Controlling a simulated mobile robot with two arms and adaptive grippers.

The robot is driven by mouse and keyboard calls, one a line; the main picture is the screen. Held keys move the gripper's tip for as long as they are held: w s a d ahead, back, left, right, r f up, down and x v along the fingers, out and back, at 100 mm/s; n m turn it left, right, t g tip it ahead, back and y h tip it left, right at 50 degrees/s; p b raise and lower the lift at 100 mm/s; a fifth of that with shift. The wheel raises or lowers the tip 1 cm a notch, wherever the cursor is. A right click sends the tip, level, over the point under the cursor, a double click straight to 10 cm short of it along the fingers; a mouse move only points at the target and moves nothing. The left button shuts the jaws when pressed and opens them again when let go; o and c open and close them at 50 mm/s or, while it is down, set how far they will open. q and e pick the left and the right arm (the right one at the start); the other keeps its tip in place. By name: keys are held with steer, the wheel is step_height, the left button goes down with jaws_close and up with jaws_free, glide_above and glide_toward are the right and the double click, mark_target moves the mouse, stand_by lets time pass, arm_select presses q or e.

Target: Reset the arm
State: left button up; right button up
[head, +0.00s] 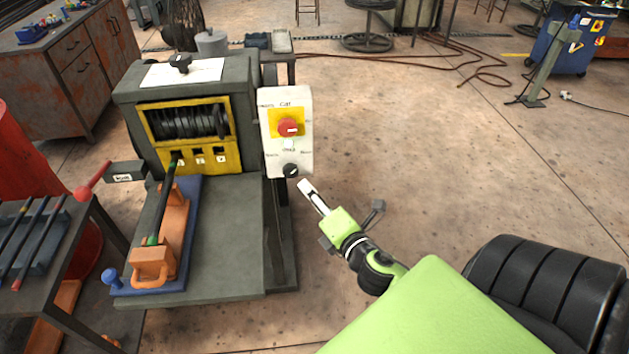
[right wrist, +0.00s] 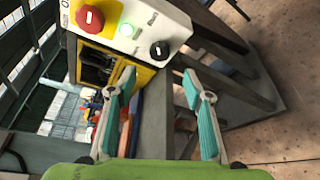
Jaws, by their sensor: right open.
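My right arm comes in from the lower right in the head view, and its gripper (head: 314,196) is just below and right of the white control box (head: 272,140). In the right wrist view my right gripper (right wrist: 159,76) is open, its two teal fingers apart with nothing between them. The control box also shows in that view (right wrist: 128,22), beyond the fingertips, with a red knob (right wrist: 90,18), a pale green button (right wrist: 126,30) and a black knob (right wrist: 159,50). The fingers look apart from the box. My left gripper is not in view.
The machine with a drum (head: 188,122) in a yellow frame stands left of the gripper. An orange carriage with a dark rod (head: 166,205) lies on its grey table (head: 232,240). A side table (head: 62,283) stands at left. Open floor lies to the right.

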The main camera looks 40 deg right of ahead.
stand_by(0.5)
steer(key=s+a+f+m+g, duration=0.1)
steer(key=s+f+m+g, duration=0.3)
steer(key=f, duration=0.8)
steer(key=s+f+m+g+y, duration=0.15)
steer(key=s+f, duration=0.35)
steer(key=f, duration=0.7)
steer(key=s+a+f+m+g+h, duration=0.1)
steer(key=s+f+m+g, duration=0.3)
steer(key=f, duration=0.8)
steer(key=s+a+f+m+g, duration=0.1)
steer(key=s+a+f+m, duration=0.2)
steer(key=s, duration=0.6)
steer(key=s+a+f+m+g+y, duration=0.1)
steer(key=s+a+f, duration=0.3)
steer(key=s+f, duration=0.4)
steer(key=s+a+f+m+g+y, duration=0.1)
steer(key=s+a+f+m+g, duration=0.2)
steer(key=s+f, duration=0.3)
steer(key=s+m, duration=0.1)
steer(key=s, duration=0.3)
steer(key=shift+s+a+m, duration=0.3)
steer(key=shift+m, duration=0.05)
